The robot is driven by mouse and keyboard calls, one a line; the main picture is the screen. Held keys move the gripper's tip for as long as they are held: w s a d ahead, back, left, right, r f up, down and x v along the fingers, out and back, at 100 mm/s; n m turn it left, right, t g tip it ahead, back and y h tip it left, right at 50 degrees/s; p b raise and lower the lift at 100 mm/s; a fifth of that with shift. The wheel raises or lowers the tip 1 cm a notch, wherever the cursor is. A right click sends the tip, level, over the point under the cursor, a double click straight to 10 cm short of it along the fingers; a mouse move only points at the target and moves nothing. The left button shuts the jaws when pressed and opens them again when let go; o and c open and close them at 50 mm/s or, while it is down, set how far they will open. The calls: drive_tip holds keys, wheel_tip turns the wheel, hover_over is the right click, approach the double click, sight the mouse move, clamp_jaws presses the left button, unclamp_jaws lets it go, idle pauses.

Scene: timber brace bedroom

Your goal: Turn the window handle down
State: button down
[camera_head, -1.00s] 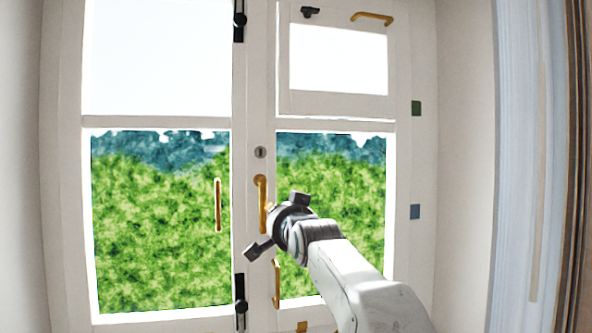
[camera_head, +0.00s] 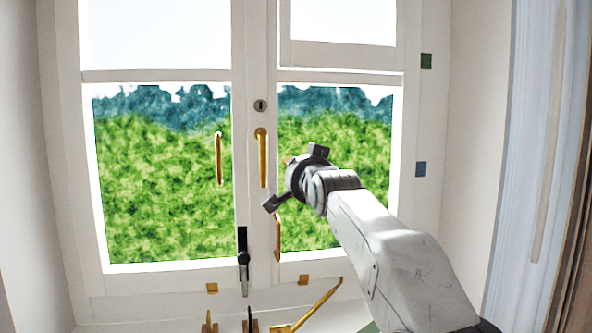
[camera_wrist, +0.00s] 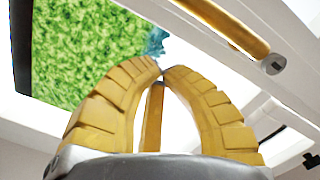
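Several window handles show. A brass handle (camera_head: 262,158) hangs upright on the middle post, below a round keyhole (camera_head: 260,105). A second brass handle (camera_head: 218,159) is on the left sash, and a third (camera_head: 278,238) is lower on the right sash. I cannot tell which one the task means. My gripper (camera_head: 292,180) is to the right of the middle handle, apart from it in the picture. In the wrist view, the yellow fingertips (camera_wrist: 160,69) meet. A large brass handle (camera_wrist: 225,25) runs beyond them. A thin brass-coloured bar (camera_wrist: 152,118) shows between the fingers; I cannot tell whether they touch it.
A black latch (camera_head: 243,262) is low on the left sash. A brass stay (camera_head: 318,306) slants near the sill. Green (camera_head: 427,61) and blue (camera_head: 421,169) squares mark the right frame. A pale curtain (camera_head: 540,150) hangs at the right.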

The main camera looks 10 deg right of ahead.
drive_tip(key=s+b, duration=0.4)
drive_tip(key=s, duration=0.6)
drive_tip(key=s+f+n+g, duration=0.4)
drive_tip(key=f+g, duration=0.1)
drive_tip(key=f, duration=0.8)
drive_tip(key=s+f+n+g, duration=0.3)
drive_tip(key=f+n+g, duration=0.1)
drive_tip(key=f, duration=0.9)
drive_tip(key=s+d+f+n+g+p, duration=0.1)
drive_tip(key=s+f+g, duration=0.2)
drive_tip(key=s+f, duration=0.45)
drive_tip(key=s+d+f+g+p, duration=0.15)
drive_tip(key=s+f, duration=0.25)
drive_tip(key=s, duration=0.6)
drive_tip(key=s+r+p, duration=0.2)
drive_tip(key=s+p, duration=0.2)
drive_tip(key=s, duration=0.4)
drive_tip(key=shift+s+r+g+h, duration=0.2)
drive_tip(key=shift+s+g+h, duration=0.1)
drive_tip(key=shift+g, duration=0.05)
